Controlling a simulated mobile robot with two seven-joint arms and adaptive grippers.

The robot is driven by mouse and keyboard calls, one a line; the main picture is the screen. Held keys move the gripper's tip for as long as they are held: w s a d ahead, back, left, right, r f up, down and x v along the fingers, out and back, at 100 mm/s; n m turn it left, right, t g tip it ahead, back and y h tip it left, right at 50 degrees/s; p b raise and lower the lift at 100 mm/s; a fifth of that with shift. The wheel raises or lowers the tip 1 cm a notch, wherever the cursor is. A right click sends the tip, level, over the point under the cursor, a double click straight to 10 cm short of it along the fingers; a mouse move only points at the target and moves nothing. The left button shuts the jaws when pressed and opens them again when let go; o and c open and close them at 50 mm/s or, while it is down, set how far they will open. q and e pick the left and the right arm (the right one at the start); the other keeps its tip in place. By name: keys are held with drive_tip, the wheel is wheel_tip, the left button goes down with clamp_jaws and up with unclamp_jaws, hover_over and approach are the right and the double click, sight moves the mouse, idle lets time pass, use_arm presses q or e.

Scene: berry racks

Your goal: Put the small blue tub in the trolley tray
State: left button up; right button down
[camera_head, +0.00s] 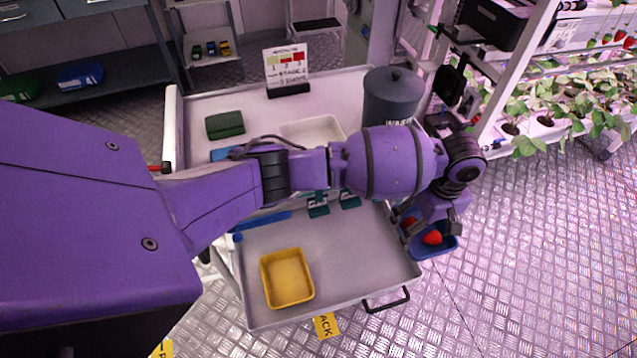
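The small blue tub (436,251) has red strawberries (432,237) in it. It is off the right edge of the trolley tray (350,262), with floor behind it in the picture. My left gripper (428,222) reaches over the trolley from the left and points down at the tub. Its fingers are at the tub and look shut on it, though the wrist partly hides the grip. The trolley tray is light grey with a low rim. A yellow tub (287,278) sits in its near left part. My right gripper is not in view.
The tray is bare right of the yellow tub. Teal clips (318,205) and a blue strip (263,221) lie at its back. Behind stand a dark waste bin (392,96), a green tub (225,124) and a sign (286,68). Plant racks (560,115) are at right.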

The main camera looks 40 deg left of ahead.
use_arm(q)
drive_tip(key=shift+w+f, duration=0.1)
drive_tip(key=shift+w, duration=0.1)
approach(359, 261)
drive_tip(key=w+d+r, duration=0.3)
drive_tip(key=d, duration=0.1)
drive_tip(key=f, duration=0.1)
drive_tip(key=s+a+f, duration=0.1)
drive_tip(key=a+f, duration=0.1)
drive_tip(key=shift+s+a+f, duration=0.15)
drive_tip(key=shift+s+a, duration=0.05)
drive_tip(key=shift+s, duration=0.1)
drive_tip(key=shift+s+a+f, duration=0.25)
drive_tip(key=shift+f, duration=0.15)
drive_tip(key=f, duration=0.3)
drive_tip(key=s+a+f, duration=0.1)
drive_tip(key=shift+f, duration=0.25)
drive_tip(key=shift+w, duration=0.1)
drive_tip(key=shift+f, duration=0.2)
drive_tip(key=o, duration=1.3)
drive_tip(key=shift+o, duration=0.2)
